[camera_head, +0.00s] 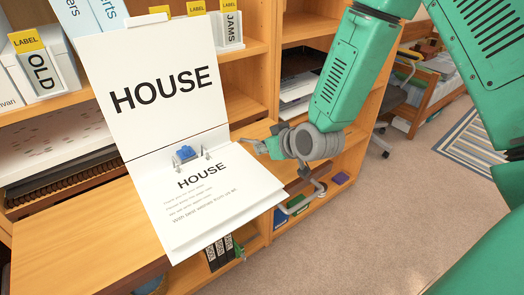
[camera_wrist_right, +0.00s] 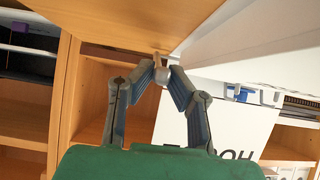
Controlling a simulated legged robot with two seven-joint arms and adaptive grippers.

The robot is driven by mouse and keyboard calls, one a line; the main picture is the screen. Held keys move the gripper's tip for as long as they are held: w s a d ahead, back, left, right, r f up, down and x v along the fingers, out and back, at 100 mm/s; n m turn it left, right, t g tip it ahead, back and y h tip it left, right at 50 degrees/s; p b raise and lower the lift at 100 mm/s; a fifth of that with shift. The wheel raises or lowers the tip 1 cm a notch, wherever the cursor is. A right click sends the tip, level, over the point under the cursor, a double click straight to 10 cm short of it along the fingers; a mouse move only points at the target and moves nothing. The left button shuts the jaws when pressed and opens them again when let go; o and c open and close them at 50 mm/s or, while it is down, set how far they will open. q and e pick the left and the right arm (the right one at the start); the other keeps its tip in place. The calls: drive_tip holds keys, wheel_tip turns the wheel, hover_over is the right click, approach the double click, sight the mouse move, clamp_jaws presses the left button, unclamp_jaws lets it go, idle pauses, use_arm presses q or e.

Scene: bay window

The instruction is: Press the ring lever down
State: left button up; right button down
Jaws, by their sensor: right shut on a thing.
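An open white ring binder (camera_head: 218,190) marked HOUSE lies on the wooden shelf top, its cover raised. Its blue ring lever (camera_head: 186,153) stands by the rings near the fold. It also shows in the right wrist view (camera_wrist_right: 240,93), right of my fingers. My left gripper is out of view.
Labelled files, OLD (camera_head: 43,75) and JAMS (camera_head: 229,29), stand on the shelf behind. The shelf top (camera_head: 68,240) is bare left of the binder. Dark files (camera_head: 220,252) stand below it. Open carpet (camera_head: 400,200) lies at the right.

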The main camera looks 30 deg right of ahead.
drive_tip(key=shift+s+f+t+b, duration=0.15)
drive_tip(key=shift+f+t+b, duration=0.15)
drive_tip(key=shift+f+b, duration=0.1)
drive_tip(key=shift+a, duration=0.1)
drive_tip(key=c, duration=1.8)
unclamp_jaws()
drive_tip(key=shift+o, duration=1.2)
drive_tip(key=shift+f, duration=0.1)
drive_tip(key=shift+v, duration=3.6)
